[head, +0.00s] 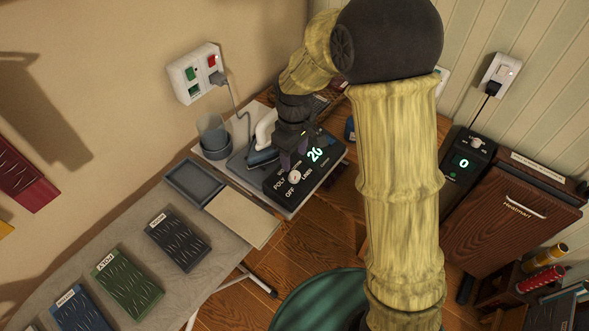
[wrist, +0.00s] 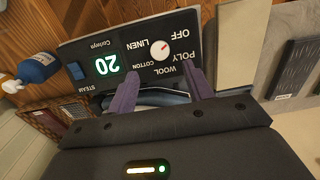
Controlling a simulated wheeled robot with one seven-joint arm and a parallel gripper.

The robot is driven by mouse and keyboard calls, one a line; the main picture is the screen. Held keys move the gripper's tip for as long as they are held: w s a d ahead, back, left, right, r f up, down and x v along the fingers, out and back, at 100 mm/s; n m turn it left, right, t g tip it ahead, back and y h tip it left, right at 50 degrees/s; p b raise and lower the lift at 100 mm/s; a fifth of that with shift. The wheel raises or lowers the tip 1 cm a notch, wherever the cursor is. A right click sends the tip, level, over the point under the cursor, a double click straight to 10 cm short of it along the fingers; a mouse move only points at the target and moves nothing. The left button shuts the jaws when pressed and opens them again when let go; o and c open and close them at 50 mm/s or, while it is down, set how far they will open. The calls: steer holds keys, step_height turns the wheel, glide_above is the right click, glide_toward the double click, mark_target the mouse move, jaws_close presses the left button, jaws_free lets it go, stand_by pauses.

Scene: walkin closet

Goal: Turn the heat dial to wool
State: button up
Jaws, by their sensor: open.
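The heat dial (head: 295,177) is a small white knob on a black control panel (head: 272,187) that also shows a green "20". In the wrist view the dial (wrist: 158,50) has a red mark pointing up and right, toward the word OFF. Around it are the words OFF, POLY, WOOL, COTTON and LINEN; WOOL is at the dial's lower right, upside down. My gripper (head: 292,158) is over the panel. In the wrist view its two purple fingers (wrist: 162,74) are apart and empty, with the dial beyond their tips. Whether they touch the panel I cannot tell.
A grey tray (head: 195,183) and beige pad (head: 242,219) lie left. A blue bottle (wrist: 38,68) is near the panel's end. Another device (head: 463,163) showing "0" stands right.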

mark_target(294, 174)
step_height(294, 174, down, 7)
steer(key=shift+f, duration=0.1)
stand_by(0.3)
steer(key=c, duration=1)
